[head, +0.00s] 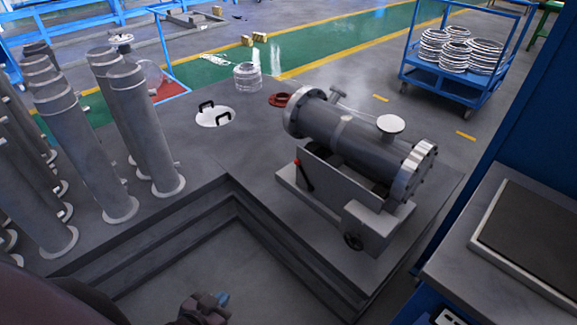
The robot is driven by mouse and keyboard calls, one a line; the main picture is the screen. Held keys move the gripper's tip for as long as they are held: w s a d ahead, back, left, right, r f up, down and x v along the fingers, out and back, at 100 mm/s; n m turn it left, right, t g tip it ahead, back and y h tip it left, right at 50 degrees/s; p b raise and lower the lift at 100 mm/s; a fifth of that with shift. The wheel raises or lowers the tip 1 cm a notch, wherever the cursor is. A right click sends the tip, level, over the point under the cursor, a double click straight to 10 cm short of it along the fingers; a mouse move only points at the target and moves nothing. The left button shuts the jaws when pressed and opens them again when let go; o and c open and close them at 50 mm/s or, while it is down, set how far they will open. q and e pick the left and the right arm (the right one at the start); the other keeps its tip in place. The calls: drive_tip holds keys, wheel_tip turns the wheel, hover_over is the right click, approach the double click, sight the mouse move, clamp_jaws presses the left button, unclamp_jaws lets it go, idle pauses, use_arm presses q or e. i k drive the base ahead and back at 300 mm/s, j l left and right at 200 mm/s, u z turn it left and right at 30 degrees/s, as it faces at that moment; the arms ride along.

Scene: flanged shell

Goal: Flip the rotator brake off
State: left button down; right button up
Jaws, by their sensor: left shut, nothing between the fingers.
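The flanged shell (350,137) is a grey metal cylinder lying on its side on a grey rotator stand (318,187). A short lever with a red knob (297,163) stands on the near left side of the stand, apparently the rotator brake. It leans up and to the left, and its dark shaft runs down toward the right. My right gripper is out of view.
A stepped platform edge (240,203) lies between my gripper and the stand. Upright flanged pipes (133,120) crowd the left. A bench with a dark panel (535,235) is at right. A blue cart (440,77) stands behind. The floor around my gripper is clear.

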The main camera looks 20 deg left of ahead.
sight(297, 161)
drive_tip(key=i+j, duration=0.15)
drive_tip(key=j, duration=0.2)
drive_tip(key=i+j, duration=0.1)
drive_tip(key=j, duration=0.2)
drive_tip(key=i+j, duration=0.15)
drive_tip(key=j, duration=0.2)
drive_tip(key=i+j, duration=0.15)
drive_tip(key=j, duration=0.2)
drive_tip(key=i+j, duration=0.15)
drive_tip(key=j, duration=0.2)
drive_tip(key=i+l, duration=0.3)
drive_tip(key=l, duration=0.25)
